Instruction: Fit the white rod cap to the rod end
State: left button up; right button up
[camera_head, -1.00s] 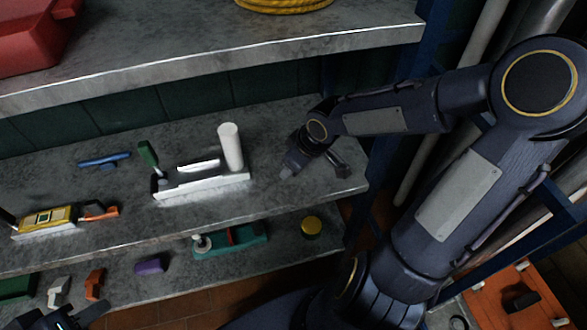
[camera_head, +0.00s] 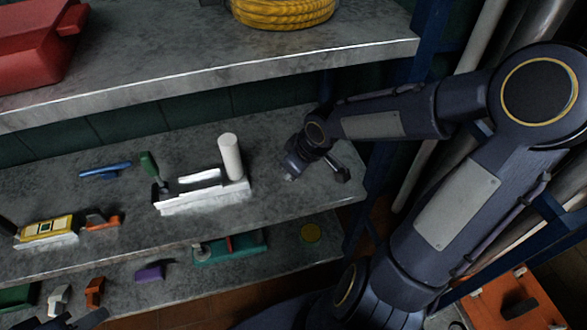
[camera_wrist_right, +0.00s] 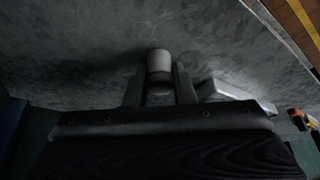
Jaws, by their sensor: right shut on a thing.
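My right gripper (camera_head: 289,176) is low over the middle shelf, right of a pale fixture. In the right wrist view the right gripper (camera_wrist_right: 159,88) is shut on a short, pale, rounded cylinder (camera_wrist_right: 159,66), which looks like the white rod cap. In the head view the arm largely hides this piece. An upright white cylinder (camera_head: 231,157) stands at the right end of the white fixture (camera_head: 205,198), apart from the gripper. I cannot tell which part is the rod end. A dark part of my left gripper (camera_head: 88,320) shows at the bottom left; its jaws are unclear.
A green-handled piece (camera_head: 149,163) is at the fixture's left end. A blue tool (camera_head: 106,169), a yellow device (camera_head: 45,229) and an orange piece (camera_head: 102,221) lie further left. The upper shelf (camera_head: 200,83) overhangs behind. Bare shelf lies right of the fixture.

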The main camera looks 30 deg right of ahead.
jog(key=s+a+r+p, duration=0.2)
jog(key=s+r+p, duration=0.2)
jog(key=r+p, duration=0.2)
jog(key=v, duration=0.3)
jog(key=shift+a, duration=0.35)
jog(key=s+a, duration=0.1)
jog(key=s, duration=0.1)
jog(key=s+a+r+p, duration=0.1)
jog(key=s, duration=0.1)
jog(key=s+a+r+p, duration=0.1)
jog(key=s, duration=0.2)
jog(key=shift+a+r, duration=0.15)
jog(key=shift+s+a+p, duration=0.1)
jog(key=shift+s+p, duration=0.2)
jog(key=shift+s, duration=0.1)
